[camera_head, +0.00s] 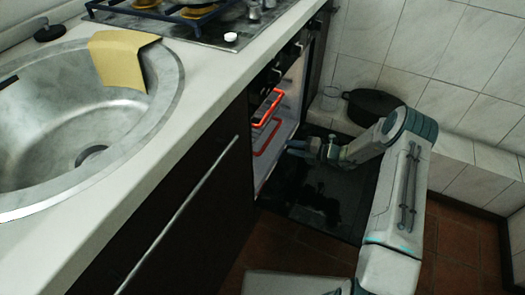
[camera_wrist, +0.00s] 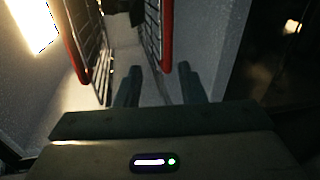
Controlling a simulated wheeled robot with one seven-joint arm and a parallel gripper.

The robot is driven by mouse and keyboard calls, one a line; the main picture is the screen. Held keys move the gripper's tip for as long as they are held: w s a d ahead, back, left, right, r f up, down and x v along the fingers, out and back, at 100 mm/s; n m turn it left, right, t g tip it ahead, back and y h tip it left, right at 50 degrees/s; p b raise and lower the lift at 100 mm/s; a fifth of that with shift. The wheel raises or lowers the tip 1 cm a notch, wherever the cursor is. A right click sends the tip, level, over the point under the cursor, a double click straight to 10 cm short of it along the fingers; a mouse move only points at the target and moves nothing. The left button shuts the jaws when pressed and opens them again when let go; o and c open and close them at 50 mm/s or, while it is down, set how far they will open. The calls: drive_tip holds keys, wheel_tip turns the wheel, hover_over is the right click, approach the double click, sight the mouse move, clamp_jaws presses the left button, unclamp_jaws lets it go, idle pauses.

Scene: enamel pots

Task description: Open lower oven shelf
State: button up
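The oven (camera_head: 291,88) stands open and its dark glass door (camera_head: 315,200) is folded down. Inside are two racks with red front bars: an upper one (camera_head: 268,107) and a lower shelf (camera_head: 265,138). My gripper (camera_head: 291,147) is at the oven opening, just right of the lower shelf and above the door. In the wrist view my two fingers (camera_wrist: 160,82) are apart, with a red bar (camera_wrist: 167,38) showing between them in the picture. It looks like the lower shelf's bar, with no clear contact. Another red bar (camera_wrist: 77,48) is on the left.
A counter with a steel sink (camera_head: 90,110), a yellow cloth (camera_head: 118,58) and a stove top (camera_head: 190,22) is on the left. A dark pot (camera_head: 372,106) stands on the tiled ledge behind my arm. Open floor (camera_head: 455,245) lies at the lower right.

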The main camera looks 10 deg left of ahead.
sight(265, 144)
drive_tip(key=shift+m+t, duration=0.3)
drive_tip(key=shift+m, duration=0.2)
drive_tip(key=b+x, duration=0.1)
drive_tip(key=x, duration=0.3)
drive_tip(key=f+b+x, duration=0.1)
drive_tip(key=b+x, duration=0.1)
drive_tip(key=x, duration=0.2)
drive_tip(key=b+x, duration=0.1)
drive_tip(key=x, duration=0.3)
drive_tip(key=shift+w+f, duration=0.2)
drive_tip(key=shift+f, duration=0.2)
drive_tip(key=shift+w+a+b, duration=0.25)
drive_tip(key=shift+a+b, duration=0.2)
drive_tip(key=shift+a, duration=0.25)
drive_tip(key=shift+c, duration=0.4)
drive_tip(key=shift+f, duration=0.1)
clamp_jaws()
